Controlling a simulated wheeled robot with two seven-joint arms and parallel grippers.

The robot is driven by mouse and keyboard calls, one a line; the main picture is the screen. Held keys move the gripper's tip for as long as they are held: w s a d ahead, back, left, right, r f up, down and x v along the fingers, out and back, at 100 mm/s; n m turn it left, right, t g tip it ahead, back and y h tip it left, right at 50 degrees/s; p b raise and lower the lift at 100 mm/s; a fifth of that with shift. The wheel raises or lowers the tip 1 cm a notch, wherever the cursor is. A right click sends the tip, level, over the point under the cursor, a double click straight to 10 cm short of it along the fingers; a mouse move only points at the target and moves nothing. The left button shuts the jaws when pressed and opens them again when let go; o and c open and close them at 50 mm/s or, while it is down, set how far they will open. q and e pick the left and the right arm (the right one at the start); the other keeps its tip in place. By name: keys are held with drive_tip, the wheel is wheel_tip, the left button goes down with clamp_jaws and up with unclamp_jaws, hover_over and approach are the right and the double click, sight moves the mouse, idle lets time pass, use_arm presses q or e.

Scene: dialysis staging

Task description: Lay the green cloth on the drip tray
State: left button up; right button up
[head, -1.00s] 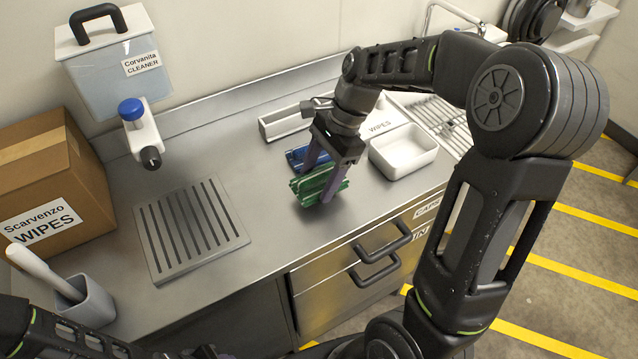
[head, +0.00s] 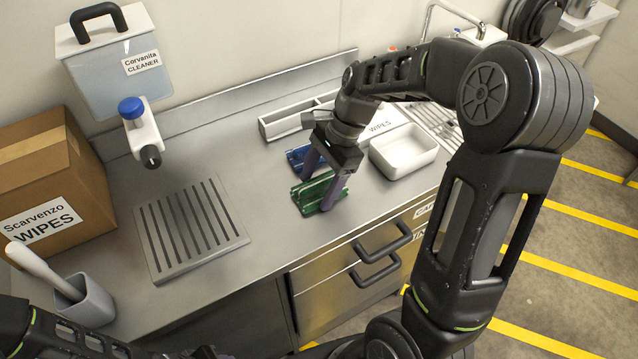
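The green cloth (head: 313,196) lies folded on the steel counter, right of the drip tray. The drip tray (head: 237,238) is a flat grey plate with dark slots and nothing on it. My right gripper (head: 315,192) points down over the green cloth, with one finger at its back edge and one at its front edge. I cannot tell whether the fingers press on it. A blue cloth (head: 297,156) lies just behind the green one, partly hidden by the gripper. My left gripper (head: 212,353) shows only as a sliver at the bottom edge.
A white bin (head: 405,150) and a divided holder (head: 283,124) stand near the cloths. A wipes carton (head: 60,180), a cleaner dispenser (head: 115,75) and a grey cup with a handled tool (head: 88,305) are at the left. The counter between tray and cloths is clear.

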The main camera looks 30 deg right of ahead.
drive_tip(key=shift+o, duration=0.6)
drive_tip(key=shift+s+f, duration=0.35)
drive_tip(key=shift+f, duration=0.25)
drive_tip(key=shift+w+d+r, duration=0.1)
drive_tip(key=shift+r, duration=0.45)
drive_tip(key=v, duration=1.2)
drive_tip(key=shift+w+r+p, duration=0.15)
drive_tip(key=shift+w+p, duration=0.1)
drive_tip(key=shift+p, duration=0.1)
